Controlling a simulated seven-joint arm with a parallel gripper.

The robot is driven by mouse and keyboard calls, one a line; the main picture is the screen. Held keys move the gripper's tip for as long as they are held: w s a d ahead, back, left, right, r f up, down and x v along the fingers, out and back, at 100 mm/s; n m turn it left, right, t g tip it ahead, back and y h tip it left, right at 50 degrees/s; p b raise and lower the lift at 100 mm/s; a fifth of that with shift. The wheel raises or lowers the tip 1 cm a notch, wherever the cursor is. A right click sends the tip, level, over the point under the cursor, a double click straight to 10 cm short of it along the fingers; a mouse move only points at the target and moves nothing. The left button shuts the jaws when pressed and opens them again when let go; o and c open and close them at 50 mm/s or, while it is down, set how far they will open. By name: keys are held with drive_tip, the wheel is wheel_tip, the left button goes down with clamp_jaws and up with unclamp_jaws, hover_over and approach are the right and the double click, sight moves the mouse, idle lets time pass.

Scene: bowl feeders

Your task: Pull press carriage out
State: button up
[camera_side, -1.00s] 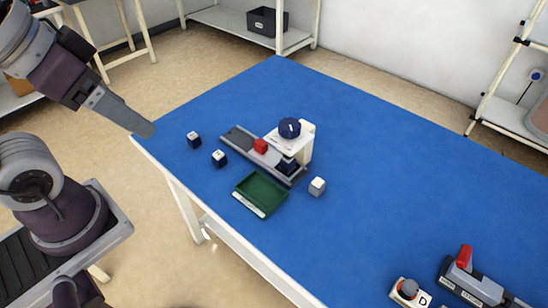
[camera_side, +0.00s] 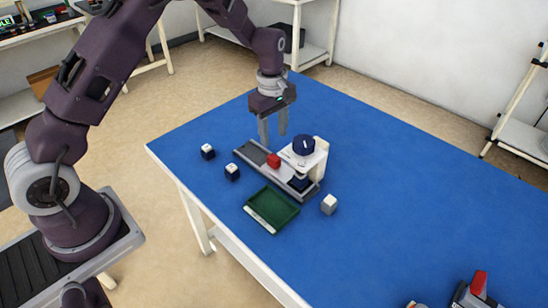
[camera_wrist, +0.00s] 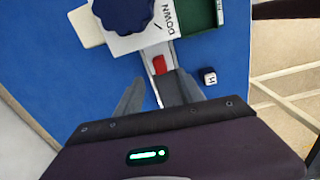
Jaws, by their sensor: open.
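The press stands on the blue table, with a white head (camera_side: 318,155) and a dark blue knob (camera_side: 304,145) on top. A grey rail (camera_side: 253,150) runs out from under it to the upper left. The carriage's red block (camera_side: 273,160) sits on the rail just outside the head; it also shows in the wrist view as a red handle (camera_wrist: 160,65). A dark piece (camera_side: 300,184) is under the head. My gripper (camera_side: 273,139) is open and empty, fingers pointing down, above and behind the red block. In the wrist view its fingers (camera_wrist: 159,82) straddle the rail line.
A green tray (camera_side: 287,209) lies in front of the press. Two dark cubes with white tops (camera_side: 208,152) (camera_side: 232,172) lie to the left, and a pale cube (camera_side: 328,204) to the right. A red-handled device (camera_side: 478,290) is at the lower right. The table behind is clear.

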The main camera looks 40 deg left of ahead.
sight(274, 157)
drive_tip(key=shift+n, duration=0.4)
drive_tip(key=f, duration=1)
drive_tip(key=shift+w+a, duration=0.15)
drive_tip(key=shift+w, duration=0.1)
drive_tip(key=shift+c, duration=0.4)
clamp_jaws()
drive_tip(key=shift+r, duration=0.1)
drive_tip(key=a, duration=1)
drive_tip(key=shift+a, duration=0.3)
